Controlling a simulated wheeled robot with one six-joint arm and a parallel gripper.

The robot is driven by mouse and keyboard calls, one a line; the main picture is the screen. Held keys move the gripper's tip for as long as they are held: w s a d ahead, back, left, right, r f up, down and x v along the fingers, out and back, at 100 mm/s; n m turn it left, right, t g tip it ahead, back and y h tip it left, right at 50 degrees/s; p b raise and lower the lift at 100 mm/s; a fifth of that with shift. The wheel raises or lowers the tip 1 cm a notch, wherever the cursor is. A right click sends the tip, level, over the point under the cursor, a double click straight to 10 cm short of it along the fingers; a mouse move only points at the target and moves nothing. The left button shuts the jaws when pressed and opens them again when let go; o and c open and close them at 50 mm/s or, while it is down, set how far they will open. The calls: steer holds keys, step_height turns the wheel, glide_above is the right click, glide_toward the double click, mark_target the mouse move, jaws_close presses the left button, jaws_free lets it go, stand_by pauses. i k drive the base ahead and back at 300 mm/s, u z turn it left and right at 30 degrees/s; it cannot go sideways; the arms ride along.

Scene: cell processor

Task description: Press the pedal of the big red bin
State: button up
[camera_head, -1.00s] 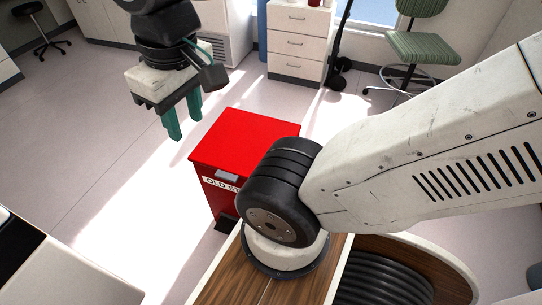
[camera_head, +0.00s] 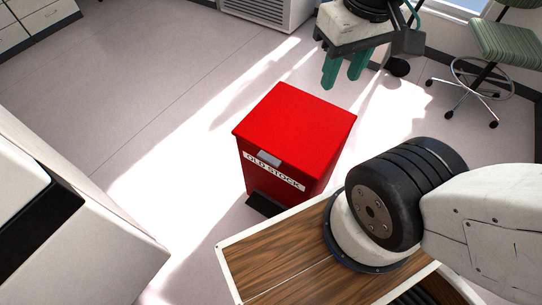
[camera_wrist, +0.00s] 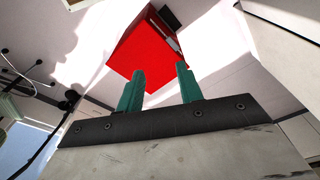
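The big red bin (camera_head: 292,130) stands on the floor in the middle of the head view, lid down, with an "OLD STOCK" label on its front. Its black pedal (camera_head: 264,204) sticks out low at the front, close to the floor. My gripper (camera_head: 342,82) is above and behind the bin, to its upper right in the head view. Its two green fingers are apart with nothing between them. In the wrist view the red bin (camera_wrist: 146,48) shows beyond the fingertips (camera_wrist: 160,78), with a gap between.
A wooden-topped surface (camera_head: 285,262) edges close to the bin's front right. A white and black unit (camera_head: 85,240) stands at lower left. A green stool (camera_head: 500,50) is at upper right. The floor left of the bin is clear.

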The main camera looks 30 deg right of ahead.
mark_target(257, 202)
steer(key=z, duration=1.95)
steer(key=k, duration=1.45)
steer(key=u, duration=1.65)
steer(key=i, duration=0.5)
steer(key=u, duration=0.05)
